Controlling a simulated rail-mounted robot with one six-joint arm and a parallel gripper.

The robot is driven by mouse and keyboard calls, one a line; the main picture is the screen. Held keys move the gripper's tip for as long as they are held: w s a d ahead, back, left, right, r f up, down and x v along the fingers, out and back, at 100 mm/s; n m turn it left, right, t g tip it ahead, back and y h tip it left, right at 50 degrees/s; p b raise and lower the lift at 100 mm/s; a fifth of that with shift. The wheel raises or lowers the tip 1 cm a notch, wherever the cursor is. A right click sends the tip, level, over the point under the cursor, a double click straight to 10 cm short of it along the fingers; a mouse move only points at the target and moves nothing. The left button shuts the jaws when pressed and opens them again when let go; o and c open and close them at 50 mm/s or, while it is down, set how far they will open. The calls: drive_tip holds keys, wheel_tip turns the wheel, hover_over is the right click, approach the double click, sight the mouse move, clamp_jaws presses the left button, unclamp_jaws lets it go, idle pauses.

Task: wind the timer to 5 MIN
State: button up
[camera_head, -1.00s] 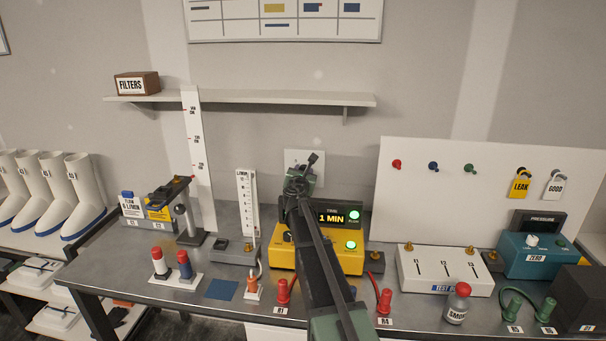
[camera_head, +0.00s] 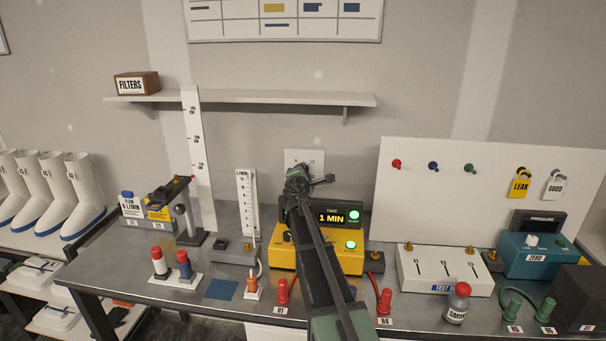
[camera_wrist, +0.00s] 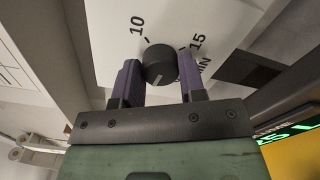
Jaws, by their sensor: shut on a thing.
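The timer is a white plate (camera_head: 304,157) on the wall behind the bench, mostly covered by my arm in the head view. In the wrist view its plate (camera_wrist: 112,42) shows the marks 10, 15 and MIN. A dark round knob (camera_wrist: 160,63) stands out from the plate, with a pale line on its face. My gripper (camera_wrist: 160,82) has one purple-grey finger on each side of the knob and is shut on it. In the head view my gripper (camera_head: 297,178) is up against the timer. The 5 mark is not visible.
A tall white gauge (camera_head: 247,205) stands left of my arm. A white board (camera_head: 430,190) with pegs and tags is to the right.

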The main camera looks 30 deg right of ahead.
drive_tip(key=shift+m, duration=4.2)
drive_tip(key=o, duration=0.9)
drive_tip(key=shift+s, duration=0.1)
drive_tip(key=v, duration=1)
drive_tip(key=shift+s+a, duration=0.25)
